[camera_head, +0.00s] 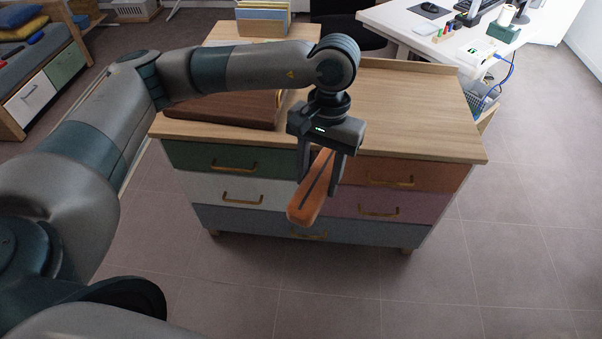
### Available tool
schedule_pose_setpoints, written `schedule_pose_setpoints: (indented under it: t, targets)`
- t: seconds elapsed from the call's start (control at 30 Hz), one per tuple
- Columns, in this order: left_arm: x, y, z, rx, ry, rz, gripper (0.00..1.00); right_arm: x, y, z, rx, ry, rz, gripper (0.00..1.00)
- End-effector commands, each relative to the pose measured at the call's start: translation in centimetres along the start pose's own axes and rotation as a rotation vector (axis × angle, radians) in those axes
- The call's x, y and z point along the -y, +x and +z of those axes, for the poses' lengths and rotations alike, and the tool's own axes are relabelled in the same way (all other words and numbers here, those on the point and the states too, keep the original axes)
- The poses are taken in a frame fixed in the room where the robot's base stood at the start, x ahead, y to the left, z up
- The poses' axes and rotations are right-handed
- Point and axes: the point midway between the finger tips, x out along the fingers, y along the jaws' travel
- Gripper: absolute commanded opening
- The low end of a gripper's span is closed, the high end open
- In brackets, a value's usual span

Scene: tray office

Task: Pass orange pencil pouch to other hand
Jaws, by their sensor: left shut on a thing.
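The orange pencil pouch (306,207) is a long, narrow orange case with a dark line along it. My left gripper (321,178) is shut on the pouch and points down. It holds the pouch tilted, with its lower end toward me, in front of the dresser's drawers. The gripper's fingers hide part of the pouch. My left arm comes in from the left and reaches over the dresser top. My right gripper is not in view.
A wooden dresser (420,115) with coloured drawers stands ahead. A brown flat case (222,108) lies on its left side; its right top is clear. A white desk (405,22) with office items stands at the back right. The floor (520,230) at the right is free.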

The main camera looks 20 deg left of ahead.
Motion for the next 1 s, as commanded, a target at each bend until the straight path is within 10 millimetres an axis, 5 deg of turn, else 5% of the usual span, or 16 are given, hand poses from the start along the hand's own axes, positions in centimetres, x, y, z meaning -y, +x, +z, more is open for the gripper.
schedule_pose_setpoints:
  t: [0.8,1.0]
  targets:
    - [-16.6,-3.8,-6.1,-0.001,0.127,-0.019,0.17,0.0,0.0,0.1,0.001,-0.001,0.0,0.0]
    - [-19.4,-4.4,-7.2,-0.001,0.15,-0.022,0.17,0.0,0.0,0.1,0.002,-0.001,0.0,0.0]
